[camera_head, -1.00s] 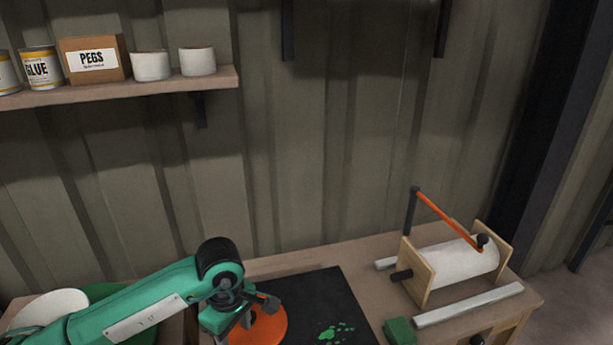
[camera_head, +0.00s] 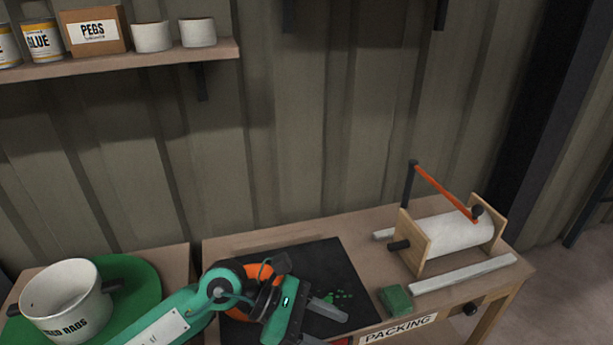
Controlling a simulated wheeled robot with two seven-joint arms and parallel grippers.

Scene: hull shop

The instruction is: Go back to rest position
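My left arm comes in from the lower left, and its green and black gripper (camera_head: 330,324) is over the front of the black mat (camera_head: 318,262). One grey finger points right, with dark mat showing below it; the other is at the bottom edge, partly cut off. The fingers look apart, with nothing seen between them. A small red patch (camera_head: 340,341) shows by the lower finger; I cannot tell what it is. My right gripper is out of view.
A white pot (camera_head: 62,295) labelled for rags stands on a green disc (camera_head: 142,285) at left. On the bench at right are a green block (camera_head: 395,299), a pale bar (camera_head: 463,275) and a white roll (camera_head: 458,235) in a wooden holder. A shelf (camera_head: 130,60) hangs above.

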